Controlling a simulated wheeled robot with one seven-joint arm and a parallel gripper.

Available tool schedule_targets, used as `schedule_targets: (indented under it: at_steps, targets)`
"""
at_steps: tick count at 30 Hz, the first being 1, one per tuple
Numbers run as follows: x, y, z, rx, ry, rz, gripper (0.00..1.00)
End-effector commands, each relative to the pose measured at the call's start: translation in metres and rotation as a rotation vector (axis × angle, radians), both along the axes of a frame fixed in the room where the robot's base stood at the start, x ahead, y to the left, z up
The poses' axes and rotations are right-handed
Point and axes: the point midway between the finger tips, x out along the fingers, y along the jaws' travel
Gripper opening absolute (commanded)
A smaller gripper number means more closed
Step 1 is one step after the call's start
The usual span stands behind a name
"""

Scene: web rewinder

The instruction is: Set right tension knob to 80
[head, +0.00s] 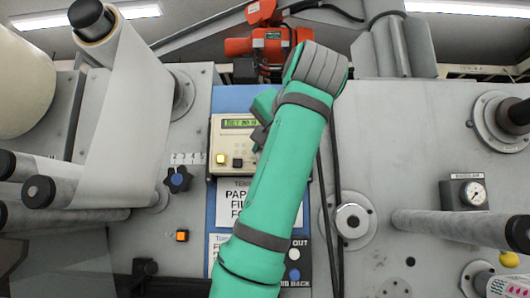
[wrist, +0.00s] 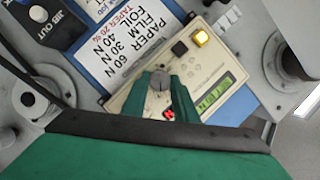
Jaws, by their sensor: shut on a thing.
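The beige tension control box (head: 214,140) is on the blue panel in the head view, partly hidden behind my green arm. Its green display (head: 240,123) is lit, but I cannot read its value surely. In the wrist view the box (wrist: 126,101) appears turned around. A small grey knob (wrist: 158,79) on it sits between the fingertips of my gripper (wrist: 160,80), which is shut on it. The display (wrist: 216,97) and a small red light (wrist: 169,114) lie near the fingers. In the head view my arm hides the knob and the fingertips.
A lit yellow button (head: 221,159) and a black button (head: 237,163) are on the box. A label card (wrist: 130,40) with paper, film and foil values is beside it. A blue-centred black knob (head: 178,179), an orange button (head: 182,236) and rollers (head: 460,228) stand around.

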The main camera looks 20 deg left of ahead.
Motion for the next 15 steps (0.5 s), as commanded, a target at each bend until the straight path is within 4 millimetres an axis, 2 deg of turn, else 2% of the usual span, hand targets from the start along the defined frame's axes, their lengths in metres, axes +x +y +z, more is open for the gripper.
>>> schedule_targets:
  at_steps: [6, 15]
  targets:
    - [0.0004, 0.0001, -0.0029, 0.101, 0.035, 0.002, 0.04]
    - [0.0012, -0.0005, -0.0036, 0.16, 0.052, 0.0, 0.04]
